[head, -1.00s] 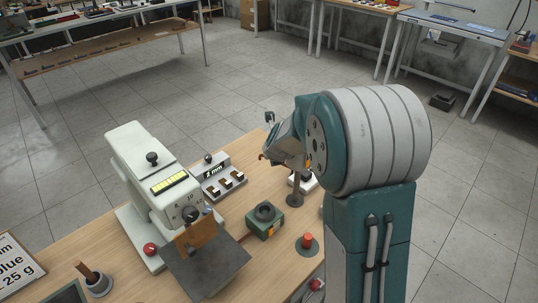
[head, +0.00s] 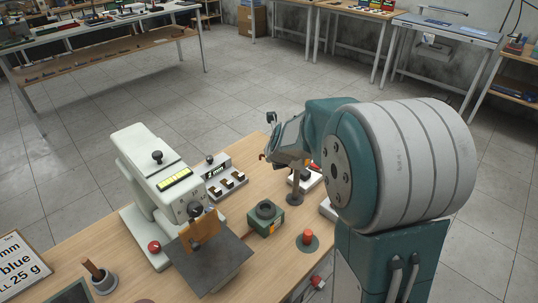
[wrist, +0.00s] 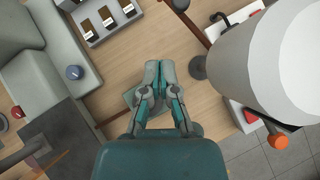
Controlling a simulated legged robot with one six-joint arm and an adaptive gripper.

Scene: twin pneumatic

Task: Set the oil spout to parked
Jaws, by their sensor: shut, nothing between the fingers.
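A pale drum on a dark post (head: 296,186) stands on the bench beside my arm in the head view. In the wrist view the pale drum (wrist: 250,62) fills the upper right, and a thin brown bar (wrist: 188,22) sticks out from under it to the upper left. This bar looks like the oil spout, but I cannot be sure. My gripper (wrist: 160,67) is shut and empty, its fingertips together, left of the drum and apart from the bar. In the head view my wrist hides most of the drum and the fingers.
A red button (head: 307,237) is in front. A switch box (head: 226,181) and a pale press-like machine (head: 155,185) stand left. An orange knob (wrist: 278,141) is lower right.

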